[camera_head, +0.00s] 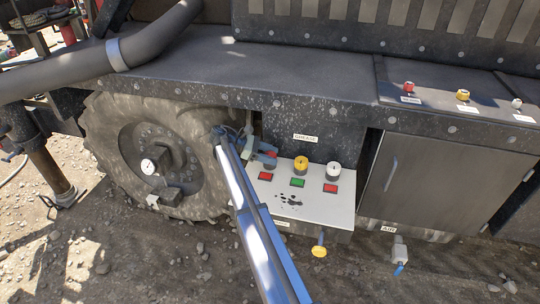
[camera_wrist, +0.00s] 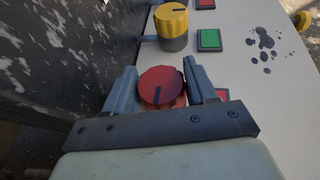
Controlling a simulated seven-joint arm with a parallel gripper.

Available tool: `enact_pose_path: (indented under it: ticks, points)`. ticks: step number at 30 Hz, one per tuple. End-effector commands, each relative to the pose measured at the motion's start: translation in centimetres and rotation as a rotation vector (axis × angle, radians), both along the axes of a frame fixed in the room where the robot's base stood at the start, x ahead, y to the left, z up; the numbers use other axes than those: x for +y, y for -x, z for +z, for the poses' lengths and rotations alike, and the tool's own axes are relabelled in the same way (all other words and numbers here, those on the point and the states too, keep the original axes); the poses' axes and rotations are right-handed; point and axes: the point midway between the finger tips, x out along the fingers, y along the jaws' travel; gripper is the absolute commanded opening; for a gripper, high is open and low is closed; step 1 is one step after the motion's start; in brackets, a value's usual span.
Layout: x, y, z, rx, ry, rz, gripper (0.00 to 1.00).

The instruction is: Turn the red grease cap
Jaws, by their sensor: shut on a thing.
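The red grease cap (camera_wrist: 160,88) is a round knob with a dark pointer line. It sits between the two fingers of my gripper (camera_wrist: 160,90) in the wrist view, and the fingers are shut on its sides. In the head view my arm reaches in from below, and my gripper (camera_head: 262,156) is at the left end of the white grease panel (camera_head: 320,205). The red cap is mostly hidden there, with a little red showing by the fingers.
A yellow cap (camera_head: 301,163) and a white cap (camera_head: 333,169) stand to the right on the panel. Red and green squares (camera_head: 297,183) lie in front of them. A dark wall rises behind the panel. A large tyre (camera_head: 110,125) stands left of my gripper.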

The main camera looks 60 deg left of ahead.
Motion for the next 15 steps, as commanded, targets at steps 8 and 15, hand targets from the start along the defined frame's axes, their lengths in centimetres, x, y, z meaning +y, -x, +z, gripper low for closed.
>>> enact_pose_path:
  ticks: [8, 15]
  points:
    - [-0.04, -0.01, -0.03, 0.001, -0.001, 0.0, 0.63]
    - [-0.02, -0.02, -0.01, 0.001, -0.001, 0.001, 0.77]
